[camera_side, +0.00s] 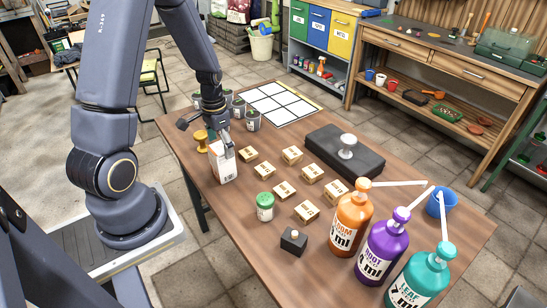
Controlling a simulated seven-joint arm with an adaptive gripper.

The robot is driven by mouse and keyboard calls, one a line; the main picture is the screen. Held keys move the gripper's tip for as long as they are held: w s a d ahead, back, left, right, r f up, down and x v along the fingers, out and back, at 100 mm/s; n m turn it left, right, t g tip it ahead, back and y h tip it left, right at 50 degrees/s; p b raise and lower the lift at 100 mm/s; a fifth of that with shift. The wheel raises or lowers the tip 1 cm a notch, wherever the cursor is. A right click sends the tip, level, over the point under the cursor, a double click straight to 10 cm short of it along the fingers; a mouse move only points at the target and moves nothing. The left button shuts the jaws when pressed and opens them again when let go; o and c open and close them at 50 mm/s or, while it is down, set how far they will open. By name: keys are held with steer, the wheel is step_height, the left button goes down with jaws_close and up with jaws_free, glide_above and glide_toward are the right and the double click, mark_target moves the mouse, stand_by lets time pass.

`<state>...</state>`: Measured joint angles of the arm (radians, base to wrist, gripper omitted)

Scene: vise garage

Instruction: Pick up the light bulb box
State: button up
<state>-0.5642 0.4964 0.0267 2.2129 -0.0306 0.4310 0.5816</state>
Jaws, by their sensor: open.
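A white carton with orange and dark print (222,165) stands upright on the left part of the wooden table; it looks like the light bulb box, though its label is too small to read. My gripper (226,146) is open and points down at the top of this carton, with a finger overlapping its upper right side. I cannot tell whether the fingers touch it. Part of the carton's top is hidden behind the gripper.
Several small cardboard boxes (284,190) lie right of the carton. A yellow spool-shaped object (201,140) stands close behind it, near several grey cans (253,121). A green-lidded jar (265,207) and pump bottles (350,225) stand nearer the front. A white grid (280,104) lies at the back.

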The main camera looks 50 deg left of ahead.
step_height(320, 180, down, 5)
steer(key=shift+s+d+r, duration=0.1)
steer(key=shift+s+r, duration=0.05)
steer(key=shift+c, duration=0.2)
steer(key=c, duration=1.2)
